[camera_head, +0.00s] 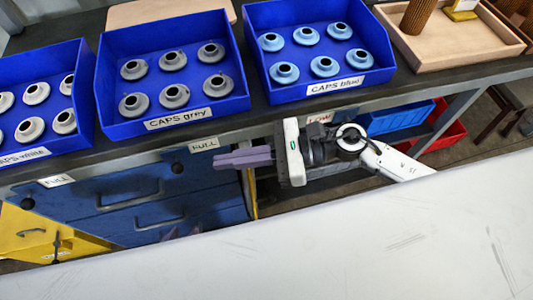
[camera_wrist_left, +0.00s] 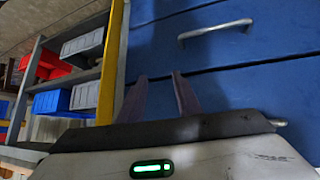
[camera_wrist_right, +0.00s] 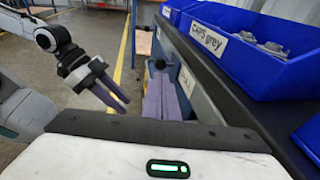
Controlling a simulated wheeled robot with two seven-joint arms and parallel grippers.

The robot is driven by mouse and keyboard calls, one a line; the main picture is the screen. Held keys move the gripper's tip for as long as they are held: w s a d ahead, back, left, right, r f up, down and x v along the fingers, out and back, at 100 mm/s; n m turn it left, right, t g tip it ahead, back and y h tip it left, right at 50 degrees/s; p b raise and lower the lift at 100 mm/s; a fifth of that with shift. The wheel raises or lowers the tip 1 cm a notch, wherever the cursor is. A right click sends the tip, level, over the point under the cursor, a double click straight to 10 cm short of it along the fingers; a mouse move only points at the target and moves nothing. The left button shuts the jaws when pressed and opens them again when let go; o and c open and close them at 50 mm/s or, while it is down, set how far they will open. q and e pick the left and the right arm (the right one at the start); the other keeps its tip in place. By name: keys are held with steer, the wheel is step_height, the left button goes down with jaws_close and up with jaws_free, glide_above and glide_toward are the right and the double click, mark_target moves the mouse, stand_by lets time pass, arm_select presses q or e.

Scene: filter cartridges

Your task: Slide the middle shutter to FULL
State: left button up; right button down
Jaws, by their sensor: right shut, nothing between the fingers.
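Under the grey caps bin, a black knob (camera_head: 177,168) sits at the bench's front edge, just left of a white FULL label (camera_head: 204,144). I take it as the middle shutter's knob; the shutter plate cannot be made out. My right gripper (camera_head: 217,161) is shut and empty, its purple fingers pointing left, below the label and right of the knob, with a gap. The right wrist view shows the knob (camera_wrist_right: 160,64) beyond the fingertips. My left gripper (camera_wrist_left: 160,77) is open and empty, low before the blue drawers; it also shows in the right wrist view (camera_wrist_right: 121,106).
The grey caps bin (camera_head: 172,112) and blue caps bin (camera_head: 318,88) stand on the bench. Another FULL label (camera_head: 57,180) and knob (camera_head: 27,203) are farther left; a LOW label (camera_head: 320,118) is right. Blue drawers (camera_head: 130,206) with handles lie below; a yellow cabinet (camera_head: 40,235) is left.

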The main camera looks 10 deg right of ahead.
arm_select(q)
steer(key=shift+w+d+f+b, duration=0.15)
steer(key=shift+w+b, duration=0.05)
steer(key=shift+b, duration=0.3)
arm_select(e)
steer(key=v, duration=0.7)
steer(key=shift+d, duration=0.2)
steer(key=shift+r, duration=0.1)
